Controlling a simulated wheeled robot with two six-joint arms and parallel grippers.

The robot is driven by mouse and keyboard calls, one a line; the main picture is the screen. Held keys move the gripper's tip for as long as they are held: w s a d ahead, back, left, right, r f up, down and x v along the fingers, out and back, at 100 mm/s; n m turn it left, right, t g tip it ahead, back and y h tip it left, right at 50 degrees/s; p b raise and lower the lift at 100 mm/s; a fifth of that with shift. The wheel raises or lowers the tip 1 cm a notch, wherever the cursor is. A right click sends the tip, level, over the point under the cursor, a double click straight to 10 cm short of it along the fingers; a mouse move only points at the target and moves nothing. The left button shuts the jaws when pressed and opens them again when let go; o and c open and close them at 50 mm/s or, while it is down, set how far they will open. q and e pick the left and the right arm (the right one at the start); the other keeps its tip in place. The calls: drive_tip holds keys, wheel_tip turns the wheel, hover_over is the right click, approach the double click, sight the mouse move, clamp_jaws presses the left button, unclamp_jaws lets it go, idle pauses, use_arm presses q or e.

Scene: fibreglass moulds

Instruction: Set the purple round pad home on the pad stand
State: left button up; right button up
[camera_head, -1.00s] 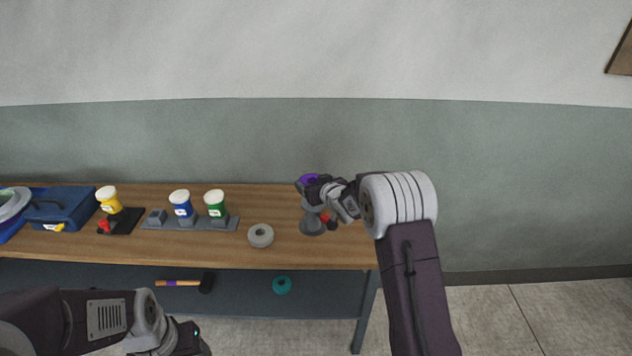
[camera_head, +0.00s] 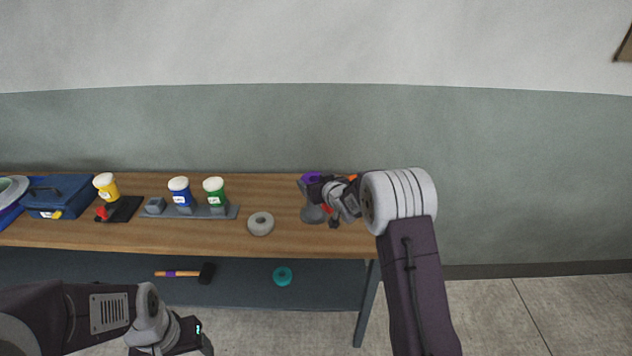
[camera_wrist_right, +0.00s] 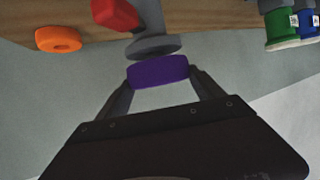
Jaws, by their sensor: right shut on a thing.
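The purple round pad (camera_head: 310,177) is in my right gripper (camera_head: 311,183), over the grey pad stand (camera_head: 313,215) near the table's right end. In the right wrist view the pad (camera_wrist_right: 157,70) sits between the two fingertips of my right gripper (camera_wrist_right: 158,76), which is shut on it. The flat round top of the stand (camera_wrist_right: 155,47) is close to the pad's face there. I cannot tell whether they touch. My right gripper hides part of the stand in the head view. My left gripper (camera_head: 202,340) is low at the left, away from the table, its jaws unclear.
A red part (camera_wrist_right: 115,14) and an orange ring (camera_wrist_right: 58,39) are close to the stand. A grey ring (camera_head: 261,224) lies left of it. Cups, a blue case (camera_head: 58,197) and a rack stand further left. A mallet (camera_head: 185,273) and teal ring (camera_head: 282,276) lie below.

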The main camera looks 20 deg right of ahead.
drive_tip(key=shift+f+b, duration=0.6)
drive_tip(key=shift+f, duration=0.1)
drive_tip(key=shift+s+f, duration=0.1)
drive_tip(key=shift+f, duration=0.05)
drive_tip(key=o, duration=1.3)
drive_tip(key=shift+o, duration=0.3)
drive_tip(key=v, duration=0.8)
drive_tip(key=shift+s+b, duration=0.35)
drive_tip(key=shift+s, duration=0.05)
